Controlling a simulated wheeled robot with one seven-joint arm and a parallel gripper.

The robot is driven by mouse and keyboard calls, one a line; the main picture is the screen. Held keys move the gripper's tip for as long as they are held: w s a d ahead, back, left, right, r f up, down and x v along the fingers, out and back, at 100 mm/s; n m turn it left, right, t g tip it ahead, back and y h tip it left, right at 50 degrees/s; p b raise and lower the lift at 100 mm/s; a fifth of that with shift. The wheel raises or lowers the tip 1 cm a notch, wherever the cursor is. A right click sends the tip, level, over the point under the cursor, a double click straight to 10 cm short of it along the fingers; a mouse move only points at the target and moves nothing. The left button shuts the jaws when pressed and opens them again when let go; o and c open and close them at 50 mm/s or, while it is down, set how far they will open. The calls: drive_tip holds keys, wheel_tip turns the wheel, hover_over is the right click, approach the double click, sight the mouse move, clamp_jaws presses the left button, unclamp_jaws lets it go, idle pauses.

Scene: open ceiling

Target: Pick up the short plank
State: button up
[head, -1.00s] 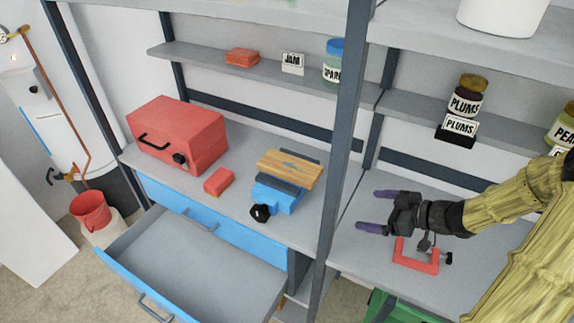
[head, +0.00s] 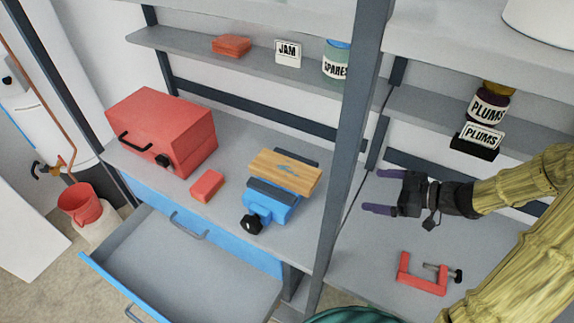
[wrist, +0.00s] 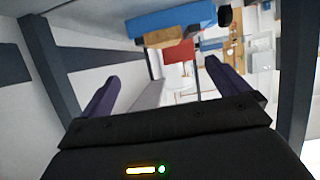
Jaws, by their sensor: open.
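In the wrist view the two fingers (wrist: 160,85) are spread. The vise's blue body (wrist: 172,20) shows at the top there, with a wooden end (wrist: 163,38) beside it, probably the plank.
The dark post (head: 345,140) stands between my gripper and the vise. A red toolbox (head: 165,130) and red block (head: 207,186) are on the left bench. An open drawer (head: 185,270) juts out below. A red clamp (head: 421,277) lies below my gripper.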

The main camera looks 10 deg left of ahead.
approach(316, 183)
drive_tip(key=x, duration=0.4)
idle(0.5)
drive_tip(key=shift+p+x, duration=0.4)
drive_tip(key=shift+x, duration=2.2)
drive_tip(key=shift+d, duration=0.1)
drive_tip(key=c, duration=1.1)
